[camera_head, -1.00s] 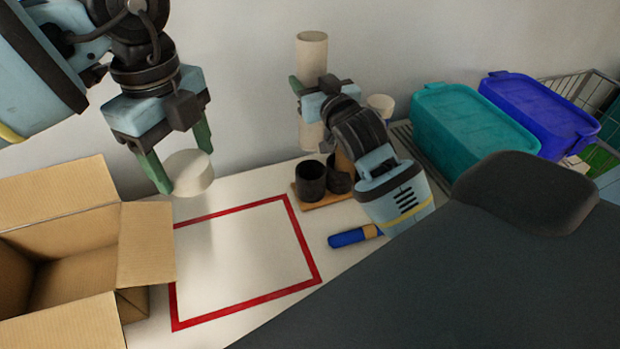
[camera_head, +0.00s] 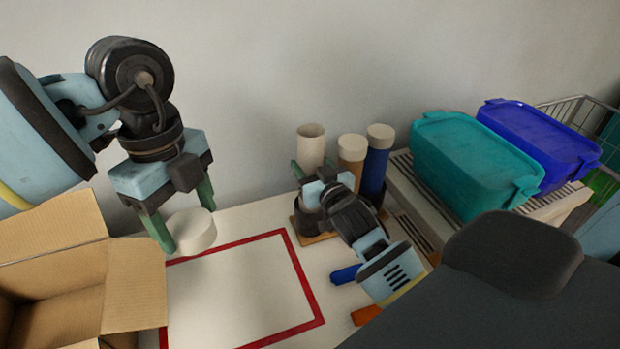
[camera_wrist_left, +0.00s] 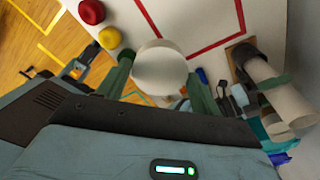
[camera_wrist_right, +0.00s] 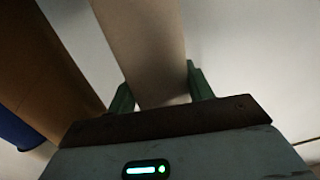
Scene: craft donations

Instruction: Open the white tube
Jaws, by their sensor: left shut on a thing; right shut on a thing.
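The white tube (camera_head: 311,143) stands upright with its open top showing, over the left dark cup of a small rack (camera_head: 315,239). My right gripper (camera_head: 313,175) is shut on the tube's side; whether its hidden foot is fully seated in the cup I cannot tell. The tube (camera_wrist_right: 145,45) also runs between the fingers in the right wrist view. The round white cap (camera_head: 194,231) is apart from the tube, at the left. My left gripper (camera_head: 183,222) is shut on this cap and holds it above the table; the cap (camera_wrist_left: 160,71) also shows in the left wrist view.
A brown tube (camera_head: 351,165) and a blue tube (camera_head: 374,170), both white-capped, stand beside the white tube. An open cardboard box (camera_head: 135,285) is at the left. A red outline (camera_head: 300,270) frames bare table. Teal (camera_head: 470,160) and blue bins (camera_head: 540,135) stand right.

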